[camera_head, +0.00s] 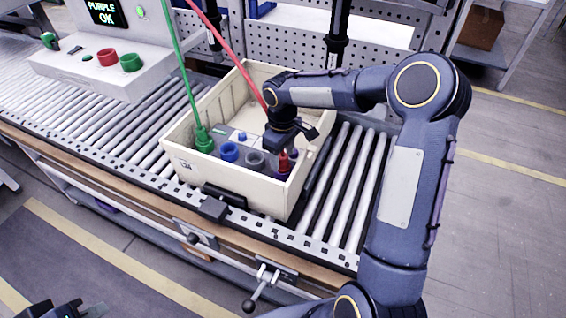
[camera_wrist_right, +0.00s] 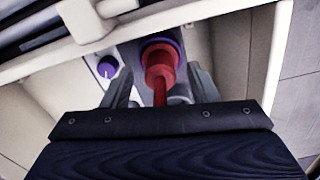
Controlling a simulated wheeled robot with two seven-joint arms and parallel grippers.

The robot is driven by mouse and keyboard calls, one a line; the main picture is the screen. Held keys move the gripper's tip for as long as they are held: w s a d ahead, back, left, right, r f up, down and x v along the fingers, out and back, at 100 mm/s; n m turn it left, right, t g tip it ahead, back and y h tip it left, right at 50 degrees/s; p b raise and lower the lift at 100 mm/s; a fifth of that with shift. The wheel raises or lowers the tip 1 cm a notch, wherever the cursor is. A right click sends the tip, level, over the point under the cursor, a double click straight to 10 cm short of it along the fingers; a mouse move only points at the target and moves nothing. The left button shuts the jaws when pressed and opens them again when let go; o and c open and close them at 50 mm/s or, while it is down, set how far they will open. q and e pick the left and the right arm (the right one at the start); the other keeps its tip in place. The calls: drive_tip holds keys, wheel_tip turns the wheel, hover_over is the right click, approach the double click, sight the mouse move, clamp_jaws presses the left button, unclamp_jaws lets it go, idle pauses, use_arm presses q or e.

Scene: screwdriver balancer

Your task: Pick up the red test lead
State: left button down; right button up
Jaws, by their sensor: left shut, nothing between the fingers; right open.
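The red test lead (camera_head: 236,62) hangs from above as a red cable, and part of it is hidden behind my right arm. Its red plug (camera_head: 284,161) stands at a purple-ringed socket in the cream box (camera_head: 250,197). In the right wrist view the red plug (camera_wrist_right: 160,68) lies between the fingers of my right gripper (camera_wrist_right: 163,88), with the purple ring around its far end. These fingers are open on either side of the plug. In the head view my right gripper (camera_head: 285,148) is over the box's right part. My left gripper (camera_head: 62,309) is shut and empty at the lower left corner.
A green lead (camera_head: 181,65) runs down to a green plug (camera_head: 204,140) in the box. Blue (camera_head: 229,152) and grey (camera_head: 255,160) sockets sit beside it. The box rests on a roller conveyor (camera_head: 120,130). A console (camera_head: 105,55) behind reads "PURPLE OK".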

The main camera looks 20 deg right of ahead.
drive_tip(key=shift+f, duration=0.6)
drive_tip(key=c, duration=1.2)
drive_tip(key=shift+o, duration=0.2)
drive_tip(key=shift+r, duration=0.1)
drive_tip(key=shift+r, duration=0.5)
drive_tip(key=s+a+r+b, duration=0.2)
drive_tip(key=a+r, duration=1)
drive_tip(key=a, duration=0.2)
drive_tip(key=shift+s+d, duration=0.1)
